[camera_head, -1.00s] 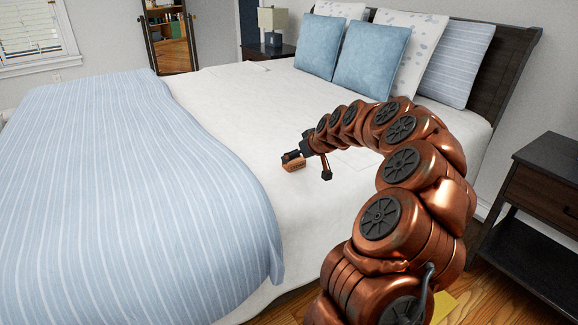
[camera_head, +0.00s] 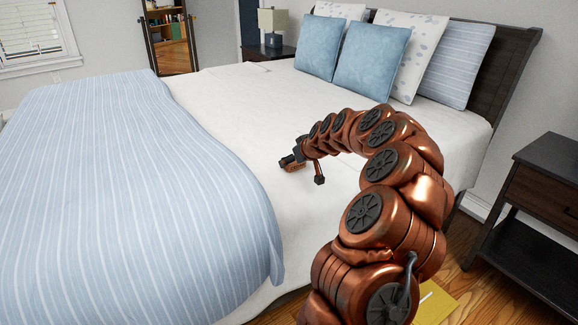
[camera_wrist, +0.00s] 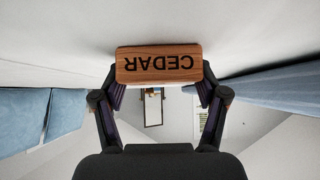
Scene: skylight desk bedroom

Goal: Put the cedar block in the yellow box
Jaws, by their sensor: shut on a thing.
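The cedar block (camera_wrist: 158,65) is a brown wooden block with CEDAR in dark letters, which reads upside down in the wrist view. My gripper (camera_wrist: 160,78) is shut on it, one finger at each end. In the head view my gripper (camera_head: 293,161) and the block (camera_head: 293,168) are small and dark over the white bed. I cannot tell whether the block touches the bed. A yellow thing (camera_head: 440,302), perhaps the yellow box, lies on the floor at the bottom right. My arm hides much of it, and a thin white shape shows at it.
The bed (camera_head: 225,95) fills the middle, with a striped blue blanket (camera_head: 130,200) at left and pillows (camera_head: 368,62) at the back. A dark nightstand (camera_head: 535,200) stands at right. Wooden floor (camera_head: 500,300) shows between bed and nightstand.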

